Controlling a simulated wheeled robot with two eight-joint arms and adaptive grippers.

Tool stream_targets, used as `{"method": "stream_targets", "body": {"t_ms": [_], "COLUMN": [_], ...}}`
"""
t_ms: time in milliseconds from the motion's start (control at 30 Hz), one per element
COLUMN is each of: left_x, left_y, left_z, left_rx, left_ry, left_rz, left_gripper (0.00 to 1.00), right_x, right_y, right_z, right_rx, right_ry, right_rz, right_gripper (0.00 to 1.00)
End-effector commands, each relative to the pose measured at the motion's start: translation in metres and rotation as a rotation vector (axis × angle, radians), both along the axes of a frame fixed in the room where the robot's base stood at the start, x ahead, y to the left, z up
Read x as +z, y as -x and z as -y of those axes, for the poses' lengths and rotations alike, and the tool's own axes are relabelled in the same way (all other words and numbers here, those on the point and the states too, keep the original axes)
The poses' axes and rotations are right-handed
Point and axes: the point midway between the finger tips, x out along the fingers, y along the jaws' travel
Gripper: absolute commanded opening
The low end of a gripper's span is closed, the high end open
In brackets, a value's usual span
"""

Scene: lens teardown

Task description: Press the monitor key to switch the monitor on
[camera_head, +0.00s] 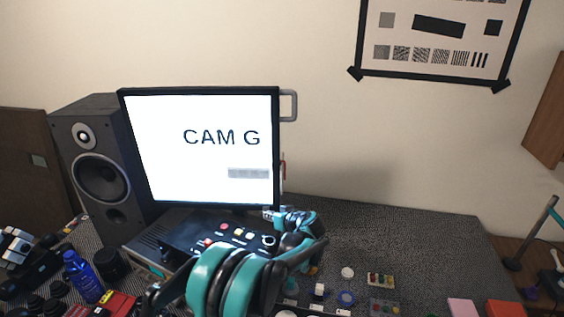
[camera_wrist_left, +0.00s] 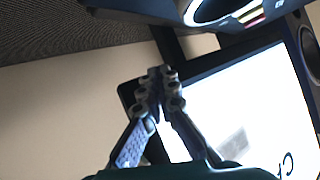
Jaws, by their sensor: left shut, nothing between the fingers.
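The monitor (camera_head: 205,150) stands at the back beside a speaker. Its screen is lit white and reads "CAM G" over a blurred grey bar; the lit screen also fills the right of the left wrist view (camera_wrist_left: 255,95). A dark control panel (camera_head: 205,240) with small red and white buttons lies below the screen. Which button is the monitor key, I cannot tell. My left gripper (camera_head: 270,213) is shut and empty near the screen's lower right corner; its closed fingertips (camera_wrist_left: 160,75) show close to the monitor's frame. Whether they touch anything is unclear. My right gripper is out of view.
The grey speaker (camera_head: 100,175) stands left of the monitor. A blue bottle (camera_head: 83,277) and dark round parts crowd the front left. Small parts and pink and orange blocks (camera_head: 505,308) lie at the front right. The mat (camera_head: 410,230) is clear behind them.

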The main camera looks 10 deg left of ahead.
Motion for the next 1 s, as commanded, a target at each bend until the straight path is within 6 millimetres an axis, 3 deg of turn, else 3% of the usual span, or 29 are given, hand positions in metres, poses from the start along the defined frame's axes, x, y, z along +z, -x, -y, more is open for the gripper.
{"method": "stream_targets", "body": {"t_ms": [267, 800, 1000], "left_x": [0.0, 0.0, 0.0], "left_y": [0.002, 0.054, 0.06], "left_z": [0.001, 0.008, 0.009], "left_rx": [0.0, 0.0, 0.0], "left_ry": [0.0, -0.001, 0.0], "left_rz": [0.0, -0.001, 0.0], "left_gripper": [0.0, 0.0, 0.0], "right_x": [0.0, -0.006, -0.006], "right_y": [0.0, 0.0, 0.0], "right_z": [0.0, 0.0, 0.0], "right_rx": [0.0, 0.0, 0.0], "right_ry": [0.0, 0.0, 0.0], "right_rz": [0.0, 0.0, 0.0], "right_gripper": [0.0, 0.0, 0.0]}}
